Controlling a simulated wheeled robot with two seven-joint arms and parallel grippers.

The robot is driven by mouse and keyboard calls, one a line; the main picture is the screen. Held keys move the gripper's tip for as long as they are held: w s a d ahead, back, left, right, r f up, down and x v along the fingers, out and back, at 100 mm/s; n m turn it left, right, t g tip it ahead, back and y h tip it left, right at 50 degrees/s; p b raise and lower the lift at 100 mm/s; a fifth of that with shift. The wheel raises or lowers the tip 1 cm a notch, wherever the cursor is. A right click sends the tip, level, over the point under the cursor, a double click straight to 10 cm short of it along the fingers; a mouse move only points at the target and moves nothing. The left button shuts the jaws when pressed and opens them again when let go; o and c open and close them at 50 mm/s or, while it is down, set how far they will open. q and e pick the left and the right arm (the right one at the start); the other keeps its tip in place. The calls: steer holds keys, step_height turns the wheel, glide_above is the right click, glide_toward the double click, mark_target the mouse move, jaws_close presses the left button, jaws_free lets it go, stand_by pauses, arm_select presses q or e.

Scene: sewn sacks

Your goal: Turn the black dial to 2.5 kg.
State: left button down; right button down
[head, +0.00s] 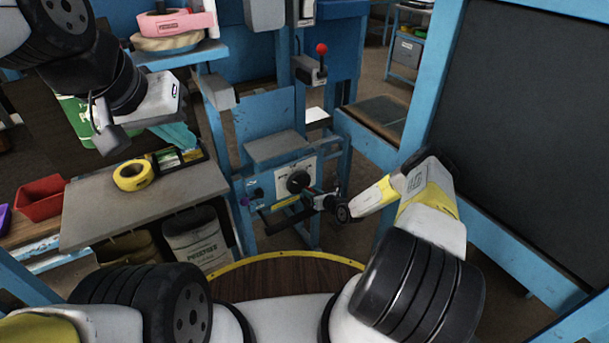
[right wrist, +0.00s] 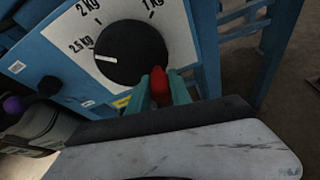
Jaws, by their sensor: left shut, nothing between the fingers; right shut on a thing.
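The black dial (head: 298,181) is on a white plate on the blue machine and shows large in the right wrist view (right wrist: 130,52). Its white mark points left, close to the 2.5 kg label (right wrist: 82,42) and just below its text. My right gripper (right wrist: 160,88) is at the dial's lower right edge, its teal fingers shut on a red piece (right wrist: 160,85). Whether this piece is joined to the dial cannot be told. In the head view the right gripper (head: 316,194) partly hides the plate. My left gripper (head: 178,134) is shut and empty above the grey table.
A purple knob (right wrist: 13,104) and a black knob (right wrist: 48,86) sit left of the dial. A lever with a red ball (head: 321,48) stands above it. The grey table (head: 110,210) holds yellow tape (head: 133,175). A blue-framed dark panel (head: 520,130) stands at right.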

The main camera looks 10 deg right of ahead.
steer(key=shift+r+n, duration=0.15)
steer(key=shift+n, duration=0.25)
steer(key=shift+d+h, duration=0.15)
steer(key=shift+h, duration=0.15)
steer(key=c, duration=1.2)
jaws_free()
steer(key=v, duration=0.7)
steer(key=shift+s+d+r, duration=0.1)
steer(key=shift+s+d, duration=0.05)
steer(key=shift+s, duration=0.2)
